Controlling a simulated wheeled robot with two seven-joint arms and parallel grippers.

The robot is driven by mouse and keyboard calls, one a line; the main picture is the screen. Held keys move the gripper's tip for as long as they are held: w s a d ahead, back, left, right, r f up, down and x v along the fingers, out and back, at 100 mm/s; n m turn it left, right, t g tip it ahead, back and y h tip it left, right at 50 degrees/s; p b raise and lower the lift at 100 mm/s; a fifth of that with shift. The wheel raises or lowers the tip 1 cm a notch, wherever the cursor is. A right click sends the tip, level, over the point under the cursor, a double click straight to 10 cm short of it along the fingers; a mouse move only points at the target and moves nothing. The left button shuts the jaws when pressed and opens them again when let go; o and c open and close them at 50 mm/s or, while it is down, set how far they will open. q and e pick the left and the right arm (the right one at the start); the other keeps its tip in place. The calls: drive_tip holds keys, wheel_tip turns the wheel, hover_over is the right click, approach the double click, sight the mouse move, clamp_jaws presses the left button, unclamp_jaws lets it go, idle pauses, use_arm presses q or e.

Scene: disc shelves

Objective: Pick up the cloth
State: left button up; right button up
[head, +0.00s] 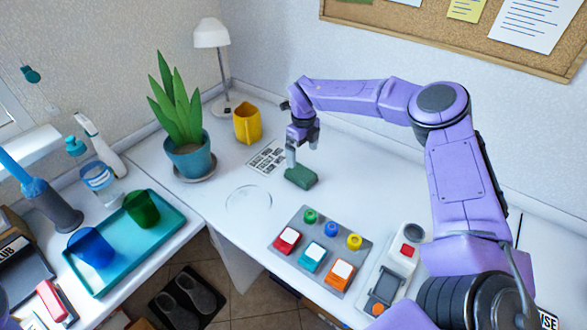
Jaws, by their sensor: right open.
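The cloth appears to be the small dark green folded block (301,178) lying on the white desk, right of the plant and behind the button panel. My right gripper (302,157) is just above it, pointing down, with its fingers apart and nothing seen between them. One fingertip is very close to the cloth's back edge; I cannot tell whether it touches. My left gripper is out of view.
A printed sheet (268,157), a yellow mug (247,124) and a potted plant (188,160) stand left of the cloth. A clear round disc (248,199) lies nearer. A button panel (283,256) is in front. A teal tray (170,243) holds two cups.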

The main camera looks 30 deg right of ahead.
sight(301, 172)
drive_tip(key=f, duration=0.2)
drive_tip(key=f+p, duration=0.1)
drive_tip(key=f, duration=0.2)
drive_tip(key=f+p, duration=0.1)
drive_tip(key=f, duration=0.1)
drive_tip(key=shift+s+a+f, duration=0.2)
drive_tip(key=shift+a+f, duration=0.2)
drive_tip(key=shift+f, duration=0.35)
drive_tip(key=c, duration=1.1)
